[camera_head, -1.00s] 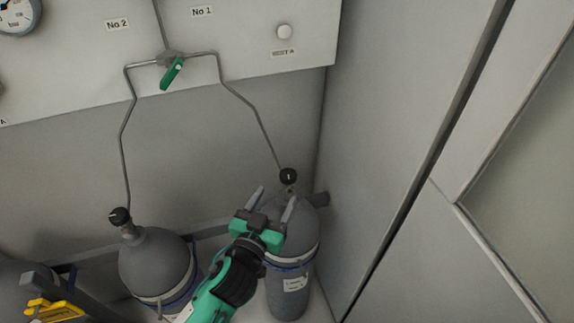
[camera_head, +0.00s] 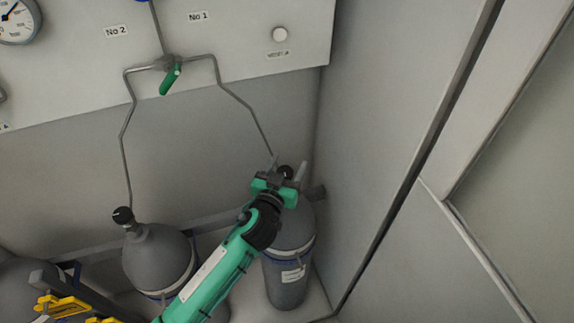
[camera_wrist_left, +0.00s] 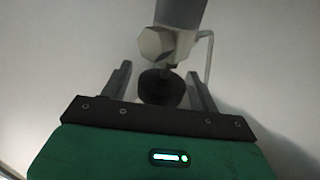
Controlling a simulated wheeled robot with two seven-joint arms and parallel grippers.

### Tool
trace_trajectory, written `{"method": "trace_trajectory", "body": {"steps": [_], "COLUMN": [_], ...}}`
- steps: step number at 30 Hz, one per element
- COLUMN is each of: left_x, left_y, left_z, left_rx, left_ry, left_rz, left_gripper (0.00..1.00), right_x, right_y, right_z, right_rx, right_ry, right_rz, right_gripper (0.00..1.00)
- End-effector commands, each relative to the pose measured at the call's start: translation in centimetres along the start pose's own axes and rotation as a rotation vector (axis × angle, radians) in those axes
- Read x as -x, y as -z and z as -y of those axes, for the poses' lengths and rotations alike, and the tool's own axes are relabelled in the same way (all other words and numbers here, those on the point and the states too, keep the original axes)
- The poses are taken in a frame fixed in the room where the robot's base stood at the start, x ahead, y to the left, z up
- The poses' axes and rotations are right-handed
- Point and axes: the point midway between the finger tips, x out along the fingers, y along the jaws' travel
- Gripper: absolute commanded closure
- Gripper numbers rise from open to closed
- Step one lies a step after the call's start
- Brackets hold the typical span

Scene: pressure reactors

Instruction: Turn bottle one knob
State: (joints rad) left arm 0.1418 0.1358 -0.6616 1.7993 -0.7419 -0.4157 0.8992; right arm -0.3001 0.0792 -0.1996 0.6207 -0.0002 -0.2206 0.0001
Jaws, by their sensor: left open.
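Bottle one is the grey gas cylinder (camera_head: 290,262) at the right, below the "No 1" label, standing upright. Its round black knob (camera_head: 286,172) sits on top, partly hidden behind my gripper. My left gripper (camera_head: 287,165) is open, with its two fingers reaching up around the knob. In the left wrist view the black knob (camera_wrist_left: 163,89) lies between the two open fingers, with visible gaps on both sides and no clear contact. The pale hexagonal valve fitting (camera_wrist_left: 155,45) shows beyond it. My right gripper is not in view.
A second grey cylinder (camera_head: 160,260) with its own black knob (camera_head: 122,216) stands to the left. A thin pipe (camera_head: 235,98) runs down towards bottle one from a green-handled valve (camera_head: 170,79). A wall (camera_head: 385,110) is close on the right. Yellow parts (camera_head: 62,305) are at bottom left.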

Motion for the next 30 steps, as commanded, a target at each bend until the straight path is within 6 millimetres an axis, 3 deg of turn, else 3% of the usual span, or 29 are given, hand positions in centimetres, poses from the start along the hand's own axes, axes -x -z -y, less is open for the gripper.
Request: {"method": "trace_trajectory", "body": {"steps": [1,8,20,30], "left_x": [0.0,0.0,0.0,0.0], "left_y": [0.0,0.0,0.3,0.6], "left_z": [0.0,0.0,0.0,-0.2], "left_rx": [0.000,0.000,-0.002,-0.008], "left_ry": [0.000,0.000,-0.074,-0.337], "left_rz": [0.000,0.000,0.000,0.001], "left_gripper": [0.41,0.83,0.83,0.83], "right_x": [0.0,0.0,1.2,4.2], "right_y": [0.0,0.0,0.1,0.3], "right_z": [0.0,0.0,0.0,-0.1], "right_rx": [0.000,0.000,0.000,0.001], "right_ry": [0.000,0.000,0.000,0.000], "right_rz": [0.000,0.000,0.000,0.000], "right_gripper": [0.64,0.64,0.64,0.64]}}
